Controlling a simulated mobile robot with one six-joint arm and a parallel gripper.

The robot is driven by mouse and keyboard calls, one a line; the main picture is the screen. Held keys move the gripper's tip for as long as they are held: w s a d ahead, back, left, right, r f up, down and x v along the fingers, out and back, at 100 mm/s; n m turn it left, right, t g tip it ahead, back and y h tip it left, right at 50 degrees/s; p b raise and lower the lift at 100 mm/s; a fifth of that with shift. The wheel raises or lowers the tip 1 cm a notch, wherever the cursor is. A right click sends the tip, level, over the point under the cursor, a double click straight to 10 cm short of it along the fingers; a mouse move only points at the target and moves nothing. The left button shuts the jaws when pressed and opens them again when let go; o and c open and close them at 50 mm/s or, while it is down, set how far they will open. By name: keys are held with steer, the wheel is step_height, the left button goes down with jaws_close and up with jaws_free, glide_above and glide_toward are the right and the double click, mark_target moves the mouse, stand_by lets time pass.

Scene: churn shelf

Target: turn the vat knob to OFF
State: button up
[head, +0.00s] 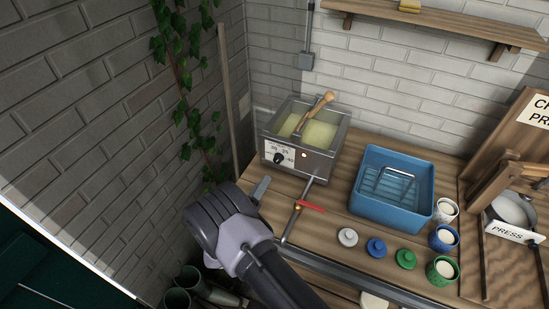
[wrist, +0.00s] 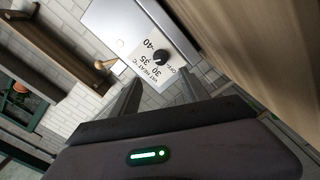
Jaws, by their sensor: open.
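The steel vat (head: 324,161) stands at the back left of the wooden counter, holding pale yellow liquid. Its black knob (head: 279,158) sits on a white dial plate on the front face. The wrist view shows the knob (wrist: 160,56) with OFF, 30, 35 and 40 printed around it. Which mark the knob points at is too small to tell. My gripper (head: 258,189) is below and left of the knob in the head view. In the wrist view my gripper (wrist: 159,79) is open, its fingers short of the knob and apart from it.
A wooden-handled tool (head: 317,110) rests in the vat. A pipe with a red valve lever (head: 311,206) runs in front. A blue tub (head: 378,208), several small pots and lids, and a press (head: 514,208) stand to the right. A brick wall with ivy (head: 182,70) is at left.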

mark_target(275, 161)
steer(key=b+x, duration=0.1)
steer(key=x, duration=1.1)
steer(key=shift+a+f, duration=0.1)
steer(key=shift+s, duration=0.1)
jaws_close()
steer(key=shift+b, duration=0.3)
